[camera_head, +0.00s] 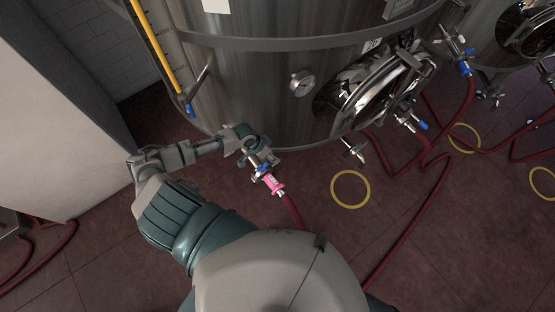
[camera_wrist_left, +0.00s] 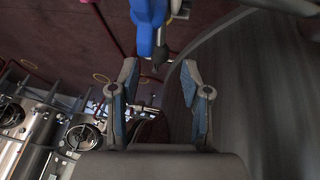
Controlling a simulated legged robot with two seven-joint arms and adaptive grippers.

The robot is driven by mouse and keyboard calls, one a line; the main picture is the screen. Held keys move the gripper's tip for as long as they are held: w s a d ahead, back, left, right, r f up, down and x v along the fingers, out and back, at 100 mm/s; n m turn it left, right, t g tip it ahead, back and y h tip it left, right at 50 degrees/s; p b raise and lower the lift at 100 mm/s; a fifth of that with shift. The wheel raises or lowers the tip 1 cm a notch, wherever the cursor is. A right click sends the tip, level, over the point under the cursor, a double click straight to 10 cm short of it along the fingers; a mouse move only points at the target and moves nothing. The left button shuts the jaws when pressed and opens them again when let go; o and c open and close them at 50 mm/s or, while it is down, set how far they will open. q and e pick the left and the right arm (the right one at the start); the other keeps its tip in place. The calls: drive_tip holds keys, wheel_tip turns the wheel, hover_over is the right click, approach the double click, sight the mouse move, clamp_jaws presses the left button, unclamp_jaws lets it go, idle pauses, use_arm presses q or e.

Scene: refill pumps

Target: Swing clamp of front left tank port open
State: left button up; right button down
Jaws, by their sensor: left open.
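The front left tank port carries a metal valve with a blue handle (camera_head: 262,168) and a pink coupling (camera_head: 273,183), with a red hose hanging below. My left gripper (camera_head: 252,147) is at this port, just above the blue handle, and partly covers it. In the left wrist view my left gripper (camera_wrist_left: 160,72) is open, with nothing between its fingers. The blue handle (camera_wrist_left: 147,28) and a dark metal part (camera_wrist_left: 159,57) show just beyond the fingertips. I cannot make out the clamp itself or its state. My right gripper is not in view.
The steel tank (camera_head: 240,85) curves close behind the gripper. A round manway door (camera_head: 378,88) and another valve (camera_head: 352,150) stick out to the right. Red hoses (camera_head: 432,190) lie across the tiled floor. A yellow ring (camera_head: 350,189) marks clear floor.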

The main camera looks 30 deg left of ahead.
use_arm(q)
drive_tip(key=x, duration=0.6)
drive_tip(key=shift+a, duration=0.1)
clamp_jaws()
